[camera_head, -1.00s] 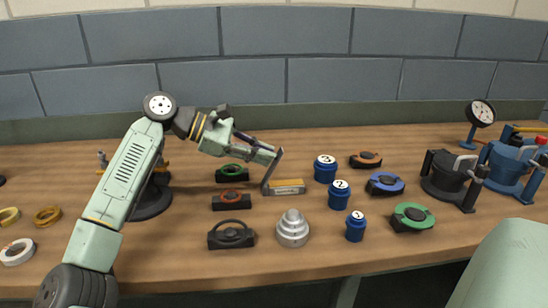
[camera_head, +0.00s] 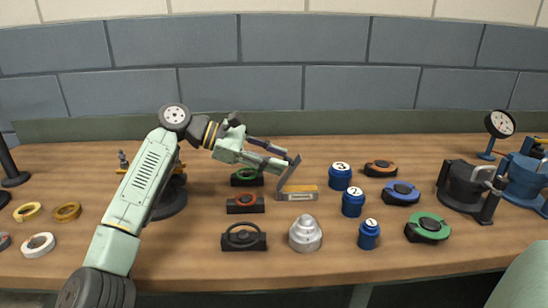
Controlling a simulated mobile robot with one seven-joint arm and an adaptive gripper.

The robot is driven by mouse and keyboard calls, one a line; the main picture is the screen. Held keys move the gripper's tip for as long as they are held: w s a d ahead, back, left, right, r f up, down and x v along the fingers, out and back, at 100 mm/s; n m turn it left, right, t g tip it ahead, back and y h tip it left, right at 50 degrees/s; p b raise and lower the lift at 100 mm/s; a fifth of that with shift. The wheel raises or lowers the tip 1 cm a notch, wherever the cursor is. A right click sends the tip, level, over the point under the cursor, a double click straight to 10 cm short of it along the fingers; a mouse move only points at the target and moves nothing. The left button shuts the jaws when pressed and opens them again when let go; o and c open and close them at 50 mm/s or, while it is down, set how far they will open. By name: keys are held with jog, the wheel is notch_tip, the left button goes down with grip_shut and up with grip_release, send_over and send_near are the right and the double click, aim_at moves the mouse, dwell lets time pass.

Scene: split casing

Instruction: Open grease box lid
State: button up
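A small low box, yellow-orange on top with a pale front (camera_head: 298,196), lies on the bench in the head view; I take it for the grease box. A thin dark grey plate (camera_head: 290,171) stands tilted at its left end, leaning to the right at the top. I cannot tell whether it is the lid or part of my gripper. My gripper (camera_head: 286,161) reaches in from the left, with its fingertips at this plate, above the box's left end. The fingers are too small to show whether they are closed on it.
Black blocks with green, red and black rings (camera_head: 244,238) stand left of the box. A silver stepped cone (camera_head: 305,235) is in front. Blue numbered canisters (camera_head: 352,202) and round coloured housings (camera_head: 401,193) stand right. Bare bench (camera_head: 185,262) lies at front left.

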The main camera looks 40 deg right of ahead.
jog(key=shift+o, duration=0.2)
jog(key=v, duration=1.2)
jog(key=shift+w, duration=0.1)
